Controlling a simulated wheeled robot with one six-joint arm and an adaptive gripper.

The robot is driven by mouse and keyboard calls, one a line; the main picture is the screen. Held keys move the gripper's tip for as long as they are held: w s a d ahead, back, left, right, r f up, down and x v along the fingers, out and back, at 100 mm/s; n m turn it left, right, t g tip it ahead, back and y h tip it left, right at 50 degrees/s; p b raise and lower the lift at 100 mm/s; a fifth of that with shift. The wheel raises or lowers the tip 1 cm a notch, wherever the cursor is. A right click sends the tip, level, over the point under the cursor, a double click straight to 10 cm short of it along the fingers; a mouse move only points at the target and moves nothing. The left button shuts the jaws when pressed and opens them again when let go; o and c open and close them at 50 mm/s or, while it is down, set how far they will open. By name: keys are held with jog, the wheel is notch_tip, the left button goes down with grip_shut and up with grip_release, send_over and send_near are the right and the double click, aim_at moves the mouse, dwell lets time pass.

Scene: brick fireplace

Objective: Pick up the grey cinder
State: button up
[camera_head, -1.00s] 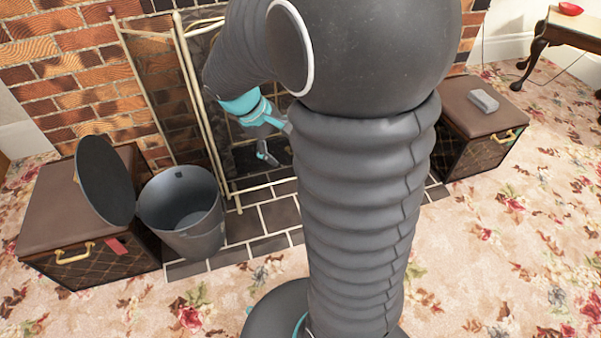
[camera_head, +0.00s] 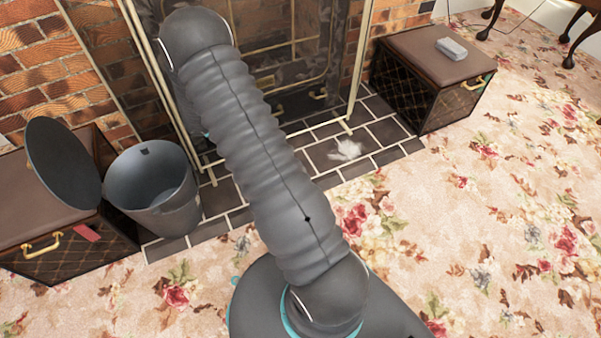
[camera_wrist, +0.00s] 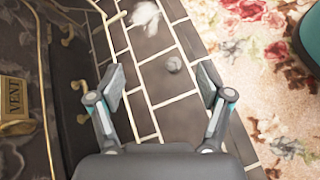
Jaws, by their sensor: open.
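The grey cinder (camera_wrist: 174,64) is a small roundish grey lump on the dark hearth tiles (camera_wrist: 150,48) in the wrist view. My gripper (camera_wrist: 160,85) is open and empty, with one finger on each side of the picture. The cinder appears slightly beyond the fingertips and a little right of the middle between them. I cannot tell the height of the fingers above the tiles. In the head view, my arm hides the gripper, and the cinder cannot be made out.
Pale ash (camera_head: 345,149) lies on the hearth, near the cinder in the wrist view (camera_wrist: 146,15). A fireplace screen frame (camera_head: 355,70) stands behind. A grey bucket (camera_head: 160,195) with its lid open is at left. A brown box (camera_head: 420,60) holding a grey block (camera_head: 452,48) is at right.

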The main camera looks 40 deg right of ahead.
jog(key=d+f+n+h, duration=0.1)
jog(key=f, duration=0.6)
jog(key=s+d+f+n+h+b, duration=0.1)
jog(key=f+n, duration=0.1)
jog(key=f, duration=0.5)
jog(key=d+f+n+h+b, duration=0.1)
jog(key=d+f+n, duration=0.1)
jog(key=f, duration=0.5)
jog(key=shift+s+f, duration=0.25)
jog(key=shift+f, duration=0.05)
jog(key=shift+w+f+b+x, duration=0.15)
jog(key=shift+b+x, duration=0.05)
jog(key=shift+x, duration=1)
jog(key=shift+w+f+b+x, duration=0.15)
jog(key=shift+x, duration=1.05)
jog(key=shift+w+f+b+x, duration=0.1)
jog(key=shift+w+b+x, duration=0.1)
jog(key=shift+x, duration=1)
jog(key=c, duration=1.2)
